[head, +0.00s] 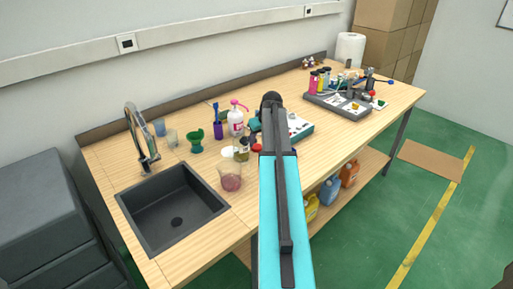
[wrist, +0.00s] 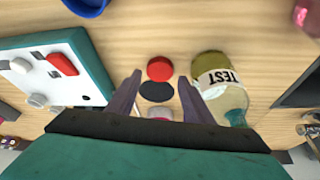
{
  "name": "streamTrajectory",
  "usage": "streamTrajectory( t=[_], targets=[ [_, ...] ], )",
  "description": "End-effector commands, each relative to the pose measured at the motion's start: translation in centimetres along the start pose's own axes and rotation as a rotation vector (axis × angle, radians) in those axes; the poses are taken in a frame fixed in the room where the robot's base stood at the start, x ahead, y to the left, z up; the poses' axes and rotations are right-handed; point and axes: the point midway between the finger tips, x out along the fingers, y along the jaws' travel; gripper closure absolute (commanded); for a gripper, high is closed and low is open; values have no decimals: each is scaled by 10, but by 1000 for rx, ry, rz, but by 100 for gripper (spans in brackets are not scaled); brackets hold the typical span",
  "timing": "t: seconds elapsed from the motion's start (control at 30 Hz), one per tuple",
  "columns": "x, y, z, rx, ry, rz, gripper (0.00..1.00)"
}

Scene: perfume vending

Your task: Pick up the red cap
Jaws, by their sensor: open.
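The red cap (wrist: 160,69) is a small round disc lying on the wooden bench. In the wrist view it lies between the tips of my gripper (wrist: 160,76), whose two fingers stand apart with nothing held. I cannot tell how high the fingertips are above the bench. In the head view the red cap (head: 257,148) shows just left of my arm, which hides the gripper. A black disc (wrist: 156,91) lies beside the cap, also between the fingers in the wrist view.
A white and teal device (wrist: 85,75) is on the left. A sink (head: 172,208), a pink-topped bottle (head: 236,122) and a reddish cup (head: 230,178) are also in the head view.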

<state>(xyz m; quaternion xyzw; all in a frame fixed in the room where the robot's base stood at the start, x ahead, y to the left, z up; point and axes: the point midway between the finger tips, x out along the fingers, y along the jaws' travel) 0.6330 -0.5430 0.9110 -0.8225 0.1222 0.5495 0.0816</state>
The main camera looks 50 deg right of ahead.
Motion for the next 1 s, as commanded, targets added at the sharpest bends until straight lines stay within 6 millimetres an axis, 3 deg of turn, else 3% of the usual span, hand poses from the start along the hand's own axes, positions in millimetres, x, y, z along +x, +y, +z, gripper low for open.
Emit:
streamTrajectory(
  t=[0.4,1.0],
  targets=[
    [34,0,0,-1,0,-1,53],
    [35,0,0,0,0,0,53]
  ],
)
